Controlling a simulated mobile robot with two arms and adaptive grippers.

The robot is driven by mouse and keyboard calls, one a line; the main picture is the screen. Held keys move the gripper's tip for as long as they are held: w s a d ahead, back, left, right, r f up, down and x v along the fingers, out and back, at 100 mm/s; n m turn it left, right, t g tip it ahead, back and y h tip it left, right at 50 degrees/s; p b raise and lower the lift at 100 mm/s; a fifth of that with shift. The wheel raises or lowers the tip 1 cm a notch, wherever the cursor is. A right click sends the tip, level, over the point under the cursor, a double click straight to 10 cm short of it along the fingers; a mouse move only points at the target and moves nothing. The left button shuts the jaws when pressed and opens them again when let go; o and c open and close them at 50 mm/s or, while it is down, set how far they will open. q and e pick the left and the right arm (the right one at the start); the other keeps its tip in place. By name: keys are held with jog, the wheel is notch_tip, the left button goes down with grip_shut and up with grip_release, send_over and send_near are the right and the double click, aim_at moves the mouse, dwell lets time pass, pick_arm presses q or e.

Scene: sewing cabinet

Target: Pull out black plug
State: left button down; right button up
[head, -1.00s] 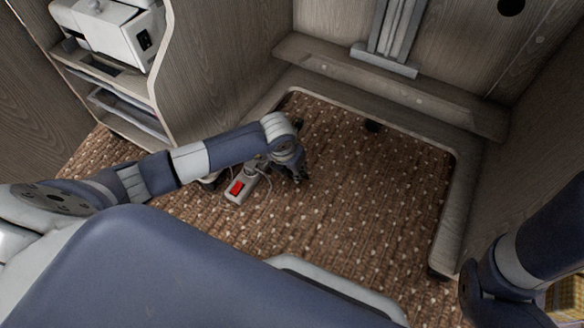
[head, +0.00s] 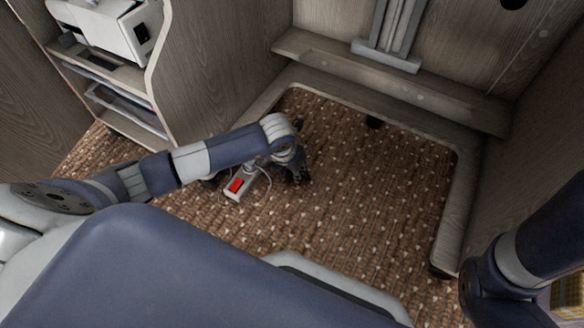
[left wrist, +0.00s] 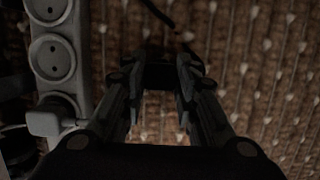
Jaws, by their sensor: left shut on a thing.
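A white power strip (head: 229,195) with a red switch lies on the carpet, partly hidden by my left arm in the head view. In the left wrist view the strip (left wrist: 84,62) runs along the left side with two empty round sockets and a white plug (left wrist: 48,120) seated in it. My left gripper (head: 298,180) is low over the carpet, to the right of the strip. In the left wrist view it (left wrist: 160,78) is shut on the black plug (left wrist: 160,76), which is dark and apart from the sockets. My right gripper is out of view.
A shelf unit (head: 150,105) with a white machine (head: 105,28) stands at the back left. A wooden base frame (head: 400,97) edges the carpet at the back and right. The carpet (head: 370,200) right of the gripper is clear. A dark cable (left wrist: 158,14) shows in the wrist view.

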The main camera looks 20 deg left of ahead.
pick_arm(q)
jog(key=shift+f, duration=0.4)
jog(key=c, duration=1.2)
grip_release()
jog(key=shift+r, duration=0.15)
jog(key=v, duration=1.1)
jog(key=shift+s+r, duration=0.2)
jog(key=shift+r, duration=0.2)
jog(key=shift+s, duration=0.1)
